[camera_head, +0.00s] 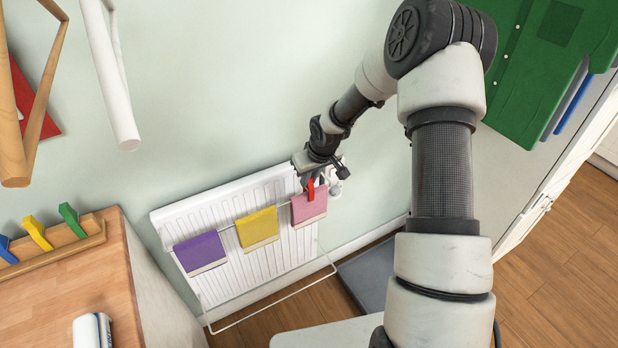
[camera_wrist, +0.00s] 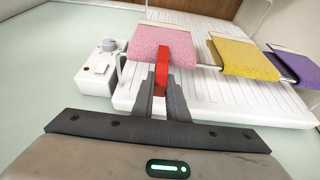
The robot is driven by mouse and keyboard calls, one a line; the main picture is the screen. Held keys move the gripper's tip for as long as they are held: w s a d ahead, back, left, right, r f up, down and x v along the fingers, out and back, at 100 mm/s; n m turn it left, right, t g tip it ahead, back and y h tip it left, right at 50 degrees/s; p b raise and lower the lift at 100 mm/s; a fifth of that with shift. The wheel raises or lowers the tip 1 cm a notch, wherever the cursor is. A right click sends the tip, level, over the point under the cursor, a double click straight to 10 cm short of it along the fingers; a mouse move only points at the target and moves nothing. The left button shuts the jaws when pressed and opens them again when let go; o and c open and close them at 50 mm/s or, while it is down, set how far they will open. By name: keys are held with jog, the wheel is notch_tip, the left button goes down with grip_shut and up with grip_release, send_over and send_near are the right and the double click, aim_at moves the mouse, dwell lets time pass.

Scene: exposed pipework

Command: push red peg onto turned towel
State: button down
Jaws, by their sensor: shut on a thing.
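The red peg (camera_head: 311,190) is held in my gripper (camera_head: 313,178) over the top of the pink towel (camera_head: 309,207). In the wrist view the red peg (camera_wrist: 162,68) stands between the fingertips of my gripper (camera_wrist: 160,84) and overlaps the near edge of the pink towel (camera_wrist: 162,41). I cannot tell how far the peg is seated on the towel. The pink towel hangs over the rail at the right end of the white radiator (camera_head: 240,225). A yellow towel (camera_head: 257,228) hangs in the middle and a purple towel (camera_head: 200,252) at the left.
A control box with a knob (camera_wrist: 104,61) sits beside the radiator's end. A wooden rack (camera_head: 55,248) with blue, yellow (camera_head: 37,232) and green pegs (camera_head: 72,220) stands on the wooden worktop (camera_head: 70,290).

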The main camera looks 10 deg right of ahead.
jog(key=shift+f+b, duration=0.5)
jog(key=shift+f, duration=0.2)
jog(key=c, duration=1.7)
grip_release()
jog(key=shift+o, duration=0.2)
jog(key=shift+r+p, duration=2.35)
jog(key=shift+r, duration=1.2)
